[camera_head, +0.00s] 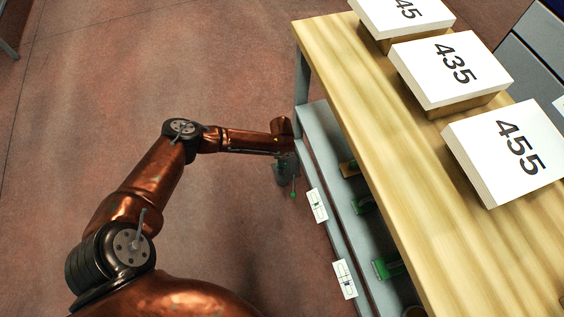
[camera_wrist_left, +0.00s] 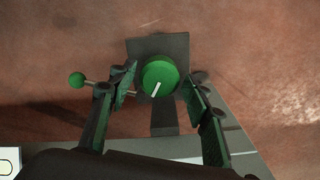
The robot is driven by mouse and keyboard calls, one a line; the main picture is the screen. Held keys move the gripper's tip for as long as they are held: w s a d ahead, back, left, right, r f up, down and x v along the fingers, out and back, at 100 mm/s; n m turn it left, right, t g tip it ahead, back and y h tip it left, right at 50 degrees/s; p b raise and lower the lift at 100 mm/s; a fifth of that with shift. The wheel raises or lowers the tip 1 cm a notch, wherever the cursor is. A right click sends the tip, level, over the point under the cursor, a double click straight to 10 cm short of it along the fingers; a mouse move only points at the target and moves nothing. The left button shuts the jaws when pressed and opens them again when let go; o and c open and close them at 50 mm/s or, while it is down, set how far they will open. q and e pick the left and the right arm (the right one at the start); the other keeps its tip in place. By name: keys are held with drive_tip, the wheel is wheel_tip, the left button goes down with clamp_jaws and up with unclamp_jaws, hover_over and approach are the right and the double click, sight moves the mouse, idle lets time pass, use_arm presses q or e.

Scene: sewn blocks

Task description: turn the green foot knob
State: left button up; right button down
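The green foot knob (camera_wrist_left: 159,78) is a round green cap with a white line across it. It sits on a dark grey plate (camera_wrist_left: 143,47) low by the bench, seen from above in the left wrist view. My left gripper (camera_wrist_left: 160,82) has its two dark fingers apart on either side of the knob, with narrow gaps that make contact hard to judge. In the head view my copper left arm reaches down to the bench's near left leg, and the gripper (camera_head: 285,168) is small and partly hidden there. My right gripper is not in view.
A small green ball on a rod (camera_wrist_left: 77,80) sticks out beside the left finger. A wooden bench top (camera_head: 365,110) carries white numbered blocks (camera_head: 452,68). Below it, a grey shelf rail (camera_head: 325,160) holds green parts (camera_head: 387,268) and white labels (camera_head: 344,279).

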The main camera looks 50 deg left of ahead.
use_arm(q)
drive_tip(key=c, duration=0.9)
drive_tip(key=shift+r, duration=0.1)
drive_tip(key=shift+n+p, duration=0.4)
drive_tip(key=shift+p, duration=0.05)
drive_tip(key=shift+d+r+n+p, duration=0.1)
drive_tip(key=shift+n+p, duration=0.6)
drive_tip(key=shift+n, duration=0.3)
drive_tip(key=shift+n+p, duration=0.8)
drive_tip(key=shift+n, duration=0.7)
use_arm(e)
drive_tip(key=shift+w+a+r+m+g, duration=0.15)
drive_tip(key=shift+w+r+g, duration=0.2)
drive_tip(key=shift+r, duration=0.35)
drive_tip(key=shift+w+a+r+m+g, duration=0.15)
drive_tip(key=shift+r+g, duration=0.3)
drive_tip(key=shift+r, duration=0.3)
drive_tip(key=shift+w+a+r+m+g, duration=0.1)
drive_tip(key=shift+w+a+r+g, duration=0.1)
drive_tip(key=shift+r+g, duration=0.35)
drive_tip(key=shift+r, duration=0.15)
